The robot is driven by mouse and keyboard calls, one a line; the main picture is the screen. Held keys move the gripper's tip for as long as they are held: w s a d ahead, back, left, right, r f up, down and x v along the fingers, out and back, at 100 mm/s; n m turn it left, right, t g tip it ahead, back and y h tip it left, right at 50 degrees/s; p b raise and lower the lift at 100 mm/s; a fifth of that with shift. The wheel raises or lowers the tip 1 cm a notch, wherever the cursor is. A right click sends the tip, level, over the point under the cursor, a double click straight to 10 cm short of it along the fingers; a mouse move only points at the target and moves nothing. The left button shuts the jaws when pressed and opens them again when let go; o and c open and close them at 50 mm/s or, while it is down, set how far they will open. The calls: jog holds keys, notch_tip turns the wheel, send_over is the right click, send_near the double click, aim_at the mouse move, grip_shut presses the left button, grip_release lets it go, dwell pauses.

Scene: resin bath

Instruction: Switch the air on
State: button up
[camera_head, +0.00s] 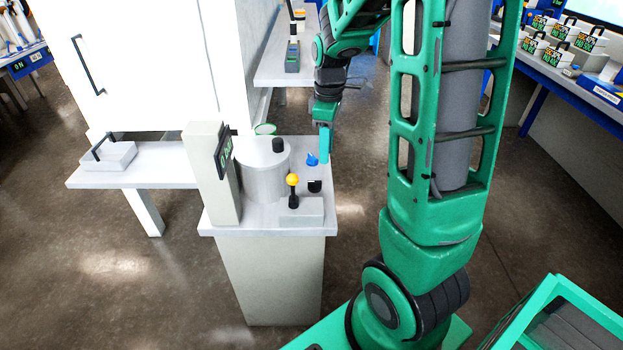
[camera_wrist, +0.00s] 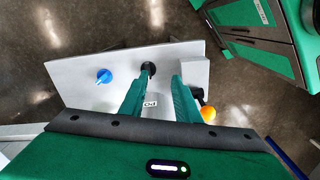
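My gripper (camera_head: 325,156) is over the right edge of the small bench, its fingers pointing down. In the wrist view my gripper (camera_wrist: 159,82) is open, with a clear gap between the green fingers and nothing held. A black knob (camera_wrist: 149,68) shows just beyond the gap, nearer the left finger; it also shows on the bench in the head view (camera_head: 315,186). A blue knob (camera_head: 312,160) stands behind it and also shows in the wrist view (camera_wrist: 104,76). A small white label (camera_wrist: 150,104) shows between the fingers. Which control is the air switch I cannot tell.
A yellow-ball lever (camera_head: 292,180) stands on a grey block (camera_head: 300,213) at the bench front. A metal cylinder (camera_head: 263,170) and an upright post with a green display (camera_head: 224,152) stand left of the controls. A white side shelf (camera_head: 160,172) adjoins the bench.

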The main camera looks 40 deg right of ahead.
aim_at(315, 185)
jog(key=w+f+n, duration=0.1)
jog(key=f, duration=0.3)
jog(key=w+f+n, duration=0.1)
jog(key=w+f, duration=0.1)
jog(key=f, duration=0.3)
jog(key=w+f+n, duration=0.1)
jog(key=f, duration=0.3)
jog(key=shift+w+a+f, duration=0.1)
jog(key=shift+w+f, duration=0.2)
jog(key=shift+f, duration=0.05)
grip_shut()
